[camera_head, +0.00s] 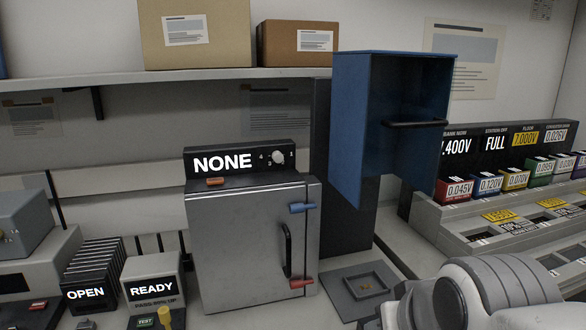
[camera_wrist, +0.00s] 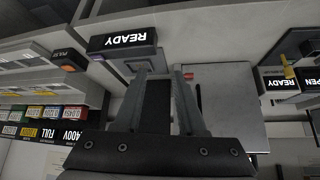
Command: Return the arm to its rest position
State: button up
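My gripper (camera_wrist: 160,76) shows in the wrist view with its two grey fingers apart. I see nothing held between them; a dark upright surface lies behind the gap. My white and grey arm (camera_head: 480,295) fills the lower right of the head view. The gripper itself does not show in the head view.
A grey cabinet (camera_head: 245,245) marked NONE has a shut door. A blue open box (camera_head: 345,130) stands high to its right, above a grey pad (camera_head: 350,303). A stepped rack (camera_head: 450,225) with coloured voltage blocks is at right. A shelf (camera_head: 110,80) holds cardboard boxes.

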jog(key=s+r+p, duration=0.1)
jog(key=r+p, duration=0.7)
jog(key=s+d+r+g+p, duration=0.1)
jog(key=s+r+p, duration=0.1)
jog(key=r+p, duration=0.6)
jog(key=shift+s+g+p, duration=0.3)
jog(key=shift+p, duration=0.25)
jog(key=shift+d, duration=0.1)
dwell(0.3)
grip_shut()
dwell(1.6)
